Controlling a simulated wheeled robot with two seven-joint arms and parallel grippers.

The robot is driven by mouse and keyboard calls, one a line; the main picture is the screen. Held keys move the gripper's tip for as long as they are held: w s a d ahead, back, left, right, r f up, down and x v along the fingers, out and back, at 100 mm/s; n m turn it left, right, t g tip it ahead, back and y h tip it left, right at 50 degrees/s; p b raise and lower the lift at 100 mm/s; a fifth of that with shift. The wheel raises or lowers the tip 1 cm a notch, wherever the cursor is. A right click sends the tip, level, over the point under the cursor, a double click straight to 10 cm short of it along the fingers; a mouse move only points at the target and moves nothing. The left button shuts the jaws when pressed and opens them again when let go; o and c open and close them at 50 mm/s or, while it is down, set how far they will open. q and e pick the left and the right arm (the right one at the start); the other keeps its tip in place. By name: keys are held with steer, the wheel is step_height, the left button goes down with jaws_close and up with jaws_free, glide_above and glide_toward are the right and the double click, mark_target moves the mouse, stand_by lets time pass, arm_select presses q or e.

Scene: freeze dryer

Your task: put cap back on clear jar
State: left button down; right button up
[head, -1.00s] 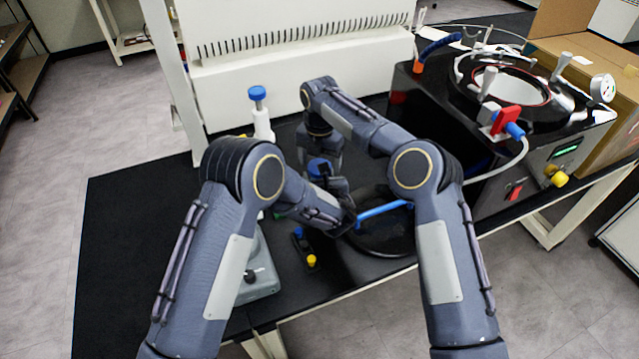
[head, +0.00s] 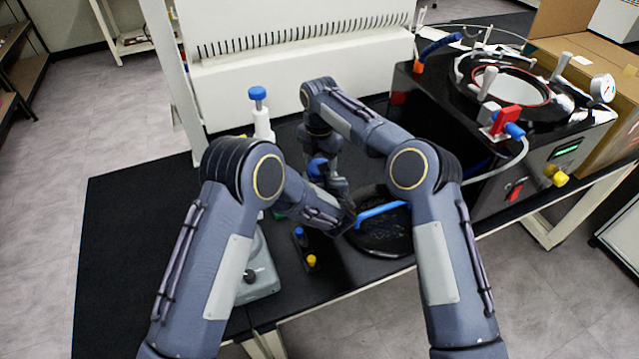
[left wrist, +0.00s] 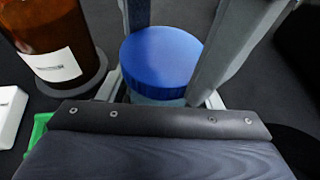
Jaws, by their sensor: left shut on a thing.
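The blue cap (left wrist: 160,58) sits on top of the clear jar (left wrist: 155,99) in the left wrist view; only a thin strip of the jar shows under it. My left gripper (left wrist: 160,101) is shut on the jar from the side, below the cap. In the head view the cap (head: 315,168) is partly covered. My right gripper (head: 323,166) points down from above, with grey fingers on both sides of the cap. Whether these fingers press on the cap cannot be told. The left gripper's tips are mostly hidden in the head view.
A brown bottle (left wrist: 52,38) with a white label stands beside the jar. A black round lid with a blue handle (head: 382,210) lies right of my left gripper. A small rack with blue and yellow caps (head: 305,248) is near the front edge. The freeze dryer (head: 500,130) stands right.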

steer(key=o, duration=1.1)
steer(key=shift+r, duration=2.3)
steer(key=shift+c, duration=0.5)
steer(key=n, duration=0.1)
steer(key=r+n, duration=0.1)
steer(key=n, duration=0.1)
steer(key=shift+a+r, duration=0.1)
steer(key=shift+r, duration=0.2)
steer(key=n, duration=0.1)
steer(key=r+n, duration=0.1)
steer(key=n, duration=0.2)
steer(key=shift+r+n, duration=0.4)
